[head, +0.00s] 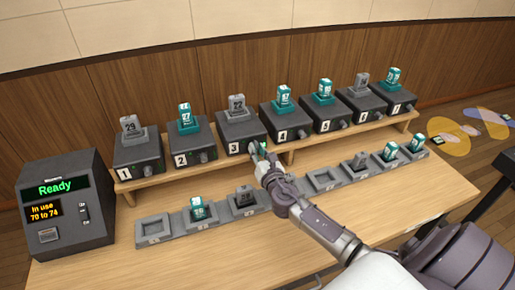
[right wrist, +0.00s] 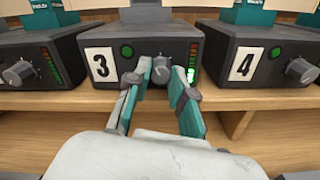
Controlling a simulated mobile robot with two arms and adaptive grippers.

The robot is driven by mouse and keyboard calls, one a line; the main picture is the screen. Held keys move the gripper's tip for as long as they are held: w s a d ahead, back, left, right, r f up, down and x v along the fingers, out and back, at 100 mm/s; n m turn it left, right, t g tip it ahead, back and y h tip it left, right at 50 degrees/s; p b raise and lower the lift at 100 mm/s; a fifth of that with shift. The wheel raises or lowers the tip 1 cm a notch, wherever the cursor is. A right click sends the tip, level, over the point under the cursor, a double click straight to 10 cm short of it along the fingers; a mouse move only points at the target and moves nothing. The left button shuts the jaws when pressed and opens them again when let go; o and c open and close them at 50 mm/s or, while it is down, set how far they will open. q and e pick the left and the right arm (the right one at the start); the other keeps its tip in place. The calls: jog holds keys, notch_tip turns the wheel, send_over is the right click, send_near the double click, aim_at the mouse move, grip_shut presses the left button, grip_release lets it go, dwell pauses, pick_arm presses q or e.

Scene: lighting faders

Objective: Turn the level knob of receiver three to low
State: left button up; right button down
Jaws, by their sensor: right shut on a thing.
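Receiver three (head: 241,131) is a dark grey box with a white number 3 plate (right wrist: 101,64). It stands on the raised shelf with a grey block marked 22 (head: 237,104) in its top. Its level knob (right wrist: 161,70) is on the front face, between a green button and a green level bar (right wrist: 192,66). My right gripper (right wrist: 161,72) has its teal-padded fingers on either side of this knob, shut on it. In the head view my right gripper (head: 261,154) hides the knob. My left gripper is not in view.
Other numbered receivers flank it, with receiver four (right wrist: 261,62) close on the right. A row of grey trays (head: 152,229) lies on the table in front, some holding blocks. A display box (head: 66,213) at the left reads "Ready" and "In use 70 to 74".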

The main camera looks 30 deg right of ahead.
jog(key=n+p, duration=0.2)
jog(key=n, duration=0.3)
jog(key=shift+n+p, duration=0.3)
jog(key=shift+p, duration=0.05)
jog(key=n+p, duration=0.3)
jog(key=n, duration=0.2)
jog(key=shift+d+r, duration=0.1)
jog(key=n+p, duration=0.3)
jog(key=n, duration=0.3)
jog(key=n+p, duration=0.2)
jog(key=n, duration=0.2)
jog(key=shift+n+p, duration=0.3)
jog(key=c, duration=1)
grip_release()
jog(key=shift+s, duration=0.1)
